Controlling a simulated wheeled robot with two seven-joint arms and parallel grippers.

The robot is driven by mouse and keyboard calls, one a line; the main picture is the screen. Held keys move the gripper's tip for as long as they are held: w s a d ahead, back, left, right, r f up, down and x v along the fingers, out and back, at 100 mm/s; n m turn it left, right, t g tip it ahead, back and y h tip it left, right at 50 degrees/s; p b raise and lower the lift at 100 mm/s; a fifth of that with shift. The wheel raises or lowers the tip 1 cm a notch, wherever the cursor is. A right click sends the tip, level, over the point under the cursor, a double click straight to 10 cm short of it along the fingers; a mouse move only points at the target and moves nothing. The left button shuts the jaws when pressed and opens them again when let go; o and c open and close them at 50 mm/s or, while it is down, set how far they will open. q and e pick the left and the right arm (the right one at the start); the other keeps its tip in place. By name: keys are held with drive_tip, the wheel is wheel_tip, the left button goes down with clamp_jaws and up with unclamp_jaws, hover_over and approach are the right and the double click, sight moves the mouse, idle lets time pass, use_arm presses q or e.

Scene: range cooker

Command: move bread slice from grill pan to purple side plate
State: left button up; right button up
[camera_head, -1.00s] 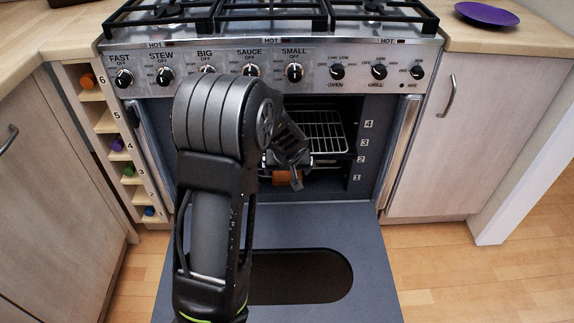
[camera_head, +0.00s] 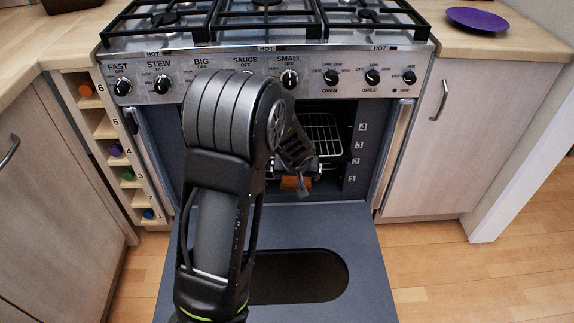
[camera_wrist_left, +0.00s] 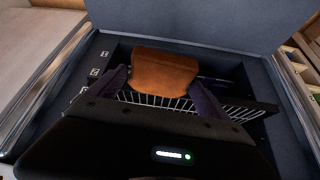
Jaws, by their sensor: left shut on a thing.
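The brown bread slice (camera_head: 296,183) hangs below my left gripper (camera_head: 298,165), at the open front of the oven. In the left wrist view the bread slice (camera_wrist_left: 163,70) sits between the two fingers of my left gripper (camera_wrist_left: 163,90), which are shut on it. The grill pan's wire rack (camera_head: 321,128) shows inside the oven behind the gripper; bars also show below the bread in the wrist view (camera_wrist_left: 240,112). My arm hides part of the pan. The purple side plate (camera_head: 478,18) lies empty on the right worktop. My right gripper is not in view.
The oven door (camera_head: 350,225) is folded down in front of the cavity. Control knobs (camera_head: 290,79) and the hob grates (camera_head: 270,18) are above. A side door edge (camera_head: 396,150) stands at the right. The right worktop (camera_head: 500,48) is clear around the plate.

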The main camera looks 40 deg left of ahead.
use_arm(q)
drive_tip(key=s+d+r+m+h+p, duration=0.1)
drive_tip(key=s+d+r+m+p, duration=0.1)
drive_tip(key=d+r+p, duration=0.5)
drive_tip(key=s+d+r+m+t+h+p, duration=0.1)
drive_tip(key=s+d+r+m+h+p, duration=0.1)
drive_tip(key=d+r+m+p, duration=0.2)
drive_tip(key=d+r+p, duration=0.3)
drive_tip(key=d+p, duration=0.4)
drive_tip(key=d, duration=0.2)
drive_tip(key=shift+m, duration=0.4)
drive_tip(key=shift+d, duration=0.1)
